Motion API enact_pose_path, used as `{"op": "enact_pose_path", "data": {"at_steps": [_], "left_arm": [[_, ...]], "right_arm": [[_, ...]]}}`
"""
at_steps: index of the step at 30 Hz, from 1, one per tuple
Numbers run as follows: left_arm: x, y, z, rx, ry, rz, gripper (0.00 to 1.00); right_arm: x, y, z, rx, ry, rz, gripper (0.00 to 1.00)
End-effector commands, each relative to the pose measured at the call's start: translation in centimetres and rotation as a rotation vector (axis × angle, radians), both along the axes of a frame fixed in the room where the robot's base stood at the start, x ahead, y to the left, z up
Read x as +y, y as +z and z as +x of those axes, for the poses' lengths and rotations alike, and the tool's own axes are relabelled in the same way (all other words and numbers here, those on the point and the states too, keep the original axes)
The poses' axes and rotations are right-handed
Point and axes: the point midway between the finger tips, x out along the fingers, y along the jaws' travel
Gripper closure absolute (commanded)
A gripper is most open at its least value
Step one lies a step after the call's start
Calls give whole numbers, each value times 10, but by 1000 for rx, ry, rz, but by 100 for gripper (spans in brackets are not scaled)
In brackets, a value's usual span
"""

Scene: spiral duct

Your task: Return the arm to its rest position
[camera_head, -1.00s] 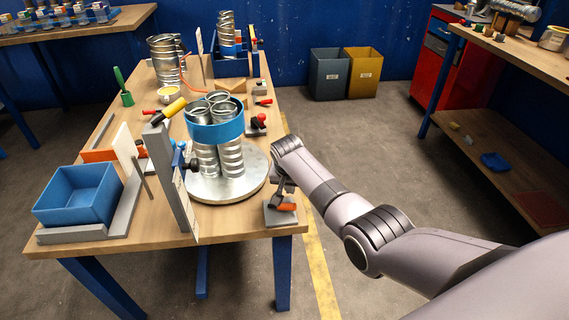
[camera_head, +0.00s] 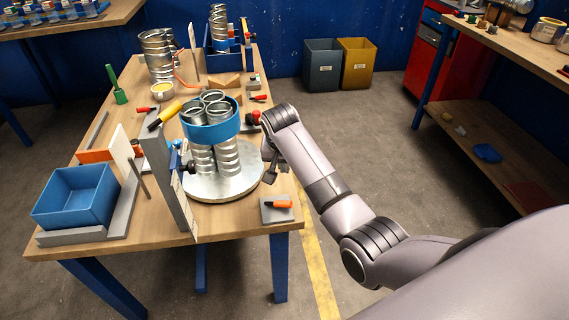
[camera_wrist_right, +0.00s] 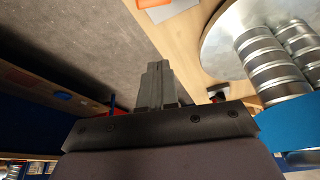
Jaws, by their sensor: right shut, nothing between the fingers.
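My right gripper (camera_head: 270,176) is at the right edge of the wooden workbench (camera_head: 230,226), beside the round metal plate (camera_head: 222,188). In the right wrist view its fingers (camera_wrist_right: 157,84) are together with nothing between them. On the plate stand several ribbed spiral duct pieces (camera_head: 228,160), upright and bundled by a blue ring (camera_head: 211,130). The ducts also show at the right of the wrist view (camera_wrist_right: 270,70), apart from the fingers. My left gripper is not in view.
A grey pad with an orange-handled tool (camera_head: 279,205) lies at the bench's front right corner. A blue bin (camera_head: 75,197) and an upright grey board (camera_head: 168,185) stand left. Floor bins (camera_head: 322,65) are behind. Open floor lies between the bench and the right shelf (camera_head: 480,150).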

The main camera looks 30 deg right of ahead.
Motion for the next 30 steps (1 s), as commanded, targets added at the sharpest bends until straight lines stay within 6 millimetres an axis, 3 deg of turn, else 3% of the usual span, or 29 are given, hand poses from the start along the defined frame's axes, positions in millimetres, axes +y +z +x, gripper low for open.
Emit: {"op": "enact_pose_path", "data": {"at_steps": [17, 23, 30], "left_arm": [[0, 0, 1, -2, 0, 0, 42], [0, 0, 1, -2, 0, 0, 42], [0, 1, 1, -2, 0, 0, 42]], "right_arm": [[-1, -6, -7, 3, 12, -2, 100], [-3, -39, -53, 21, 99, -12, 100], [-2, -68, -136, 40, 263, -29, 100]]}}
